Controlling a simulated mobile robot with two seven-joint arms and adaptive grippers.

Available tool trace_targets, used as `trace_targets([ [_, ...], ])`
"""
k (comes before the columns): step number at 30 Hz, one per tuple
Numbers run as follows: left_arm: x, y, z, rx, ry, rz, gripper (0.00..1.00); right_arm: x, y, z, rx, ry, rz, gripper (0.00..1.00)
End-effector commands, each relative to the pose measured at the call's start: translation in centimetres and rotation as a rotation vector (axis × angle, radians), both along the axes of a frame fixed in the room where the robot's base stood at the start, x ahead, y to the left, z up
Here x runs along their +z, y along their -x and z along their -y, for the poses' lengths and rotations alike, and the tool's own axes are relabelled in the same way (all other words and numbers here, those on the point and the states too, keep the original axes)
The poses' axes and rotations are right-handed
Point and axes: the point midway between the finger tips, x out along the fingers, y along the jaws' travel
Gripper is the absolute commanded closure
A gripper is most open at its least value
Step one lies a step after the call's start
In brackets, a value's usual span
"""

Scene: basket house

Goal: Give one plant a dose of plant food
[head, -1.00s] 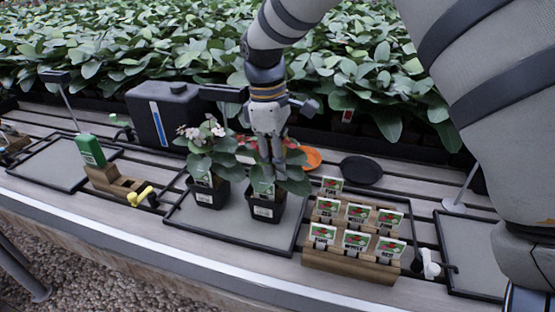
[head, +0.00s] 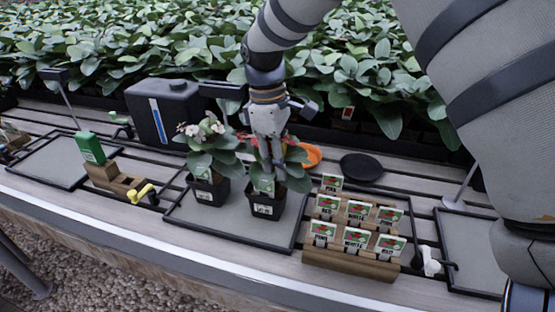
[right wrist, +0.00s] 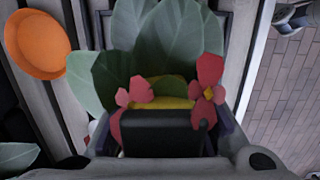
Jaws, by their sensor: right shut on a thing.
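My right gripper (head: 266,165) points down into the right potted plant (head: 296,171), its fingers closed among the leaves, just above the pot's tag (head: 265,186). It appears shut on that tag; leaves and fingers hide the contact. The right wrist view shows red flowers (right wrist: 209,80) and a yellow part (right wrist: 165,88) by the dark finger. The plant's black pot (head: 264,207) stands upright on a grey tray (head: 225,229). The left potted plant (head: 200,160), with pale flowers, stands beside it. A green bottle (head: 91,148) stands on a wooden stepped block (head: 110,178). My left gripper is not in view.
A wooden rack (head: 347,263) of picture tags stands right of the tray. A yellow tap-like part (head: 141,193) is left. A black tank (head: 165,115), orange dish (head: 311,155) and black dish (head: 361,167) stand behind. A grey tray (head: 45,163) at left is clear.

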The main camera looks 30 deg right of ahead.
Motion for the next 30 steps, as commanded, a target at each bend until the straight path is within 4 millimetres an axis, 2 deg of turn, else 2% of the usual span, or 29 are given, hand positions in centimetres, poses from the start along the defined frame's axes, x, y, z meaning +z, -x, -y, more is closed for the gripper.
trace_targets([
  [15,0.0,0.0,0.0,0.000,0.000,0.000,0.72,-0.1,0.0,0.0,0.000,-0.001,-0.002,0.94],
  [30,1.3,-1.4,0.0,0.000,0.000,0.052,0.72,5.2,0.0,0.0,0.000,-0.001,0.006,0.94],
])
